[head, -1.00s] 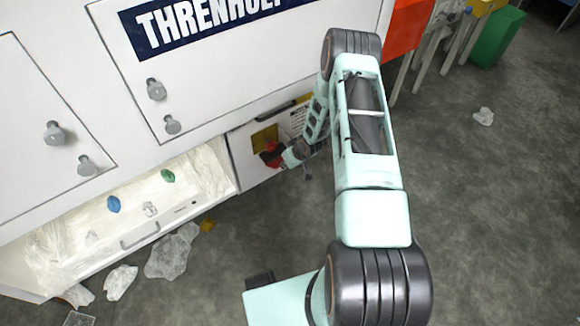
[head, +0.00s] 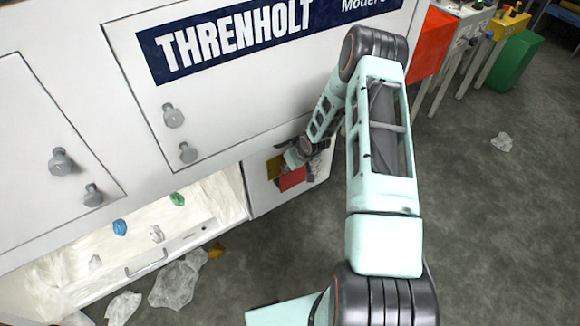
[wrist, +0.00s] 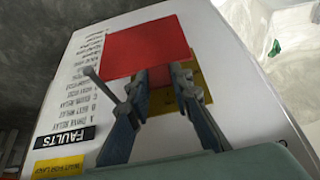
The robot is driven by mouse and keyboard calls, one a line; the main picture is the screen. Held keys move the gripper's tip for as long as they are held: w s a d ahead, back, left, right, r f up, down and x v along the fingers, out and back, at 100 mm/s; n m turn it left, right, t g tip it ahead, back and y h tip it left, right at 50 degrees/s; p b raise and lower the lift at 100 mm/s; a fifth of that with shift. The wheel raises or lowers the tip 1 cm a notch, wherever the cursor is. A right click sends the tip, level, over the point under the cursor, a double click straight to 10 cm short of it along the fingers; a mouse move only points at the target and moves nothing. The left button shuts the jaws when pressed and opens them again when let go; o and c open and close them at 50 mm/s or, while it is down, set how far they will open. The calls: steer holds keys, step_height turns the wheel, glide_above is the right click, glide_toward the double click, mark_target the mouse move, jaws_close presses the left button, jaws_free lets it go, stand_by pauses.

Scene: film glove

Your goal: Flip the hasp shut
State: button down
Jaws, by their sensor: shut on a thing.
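A flat red plate (head: 291,180), which seems to be the hasp's flap, stands at the front of a low white panel (head: 262,200). It fills the upper middle of the wrist view (wrist: 145,45). A yellow plate (head: 275,167) lies partly behind it on the panel; its edge also shows in the wrist view (wrist: 208,68). My gripper (wrist: 160,78) is at the near edge of the red plate, its fingers close together and shut on it. In the head view my gripper (head: 293,158) is just above the red plate. The exact contact is hidden.
A thin grey pin (wrist: 105,88) sticks out beside the left finger. A printed list with a FAULTS label (wrist: 64,137) is on the panel. An open lit bay (head: 205,205) with crumpled film lies left. Grey knobs (head: 173,117) stick out above. Floor at right is mostly clear.

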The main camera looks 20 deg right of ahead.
steer(key=shift+w+a+r, duration=0.2)
steer(key=shift+w+a, duration=0.05)
steer(key=shift+w, duration=0.25)
steer(key=shift+w+a+r, duration=0.2)
steer(key=shift+w, duration=0.3)
steer(key=c, duration=1.7)
jaws_free()
steer(key=shift+f, duration=0.3)
steer(key=shift+s, duration=0.1)
steer(key=shift+d, duration=0.1)
steer(key=shift+s+r, duration=0.1)
steer(key=shift+r, duration=0.4)
steer(key=s+d, duration=0.1)
steer(key=s, duration=0.3)
steer(key=s+d, duration=0.1)
steer(key=s, duration=0.2)
steer(key=s+d, duration=0.1)
steer(key=s, duration=0.3)
steer(key=shift+s+d, duration=0.35)
steer(key=shift+d, duration=0.05)
steer(key=shift+r, duration=0.1)
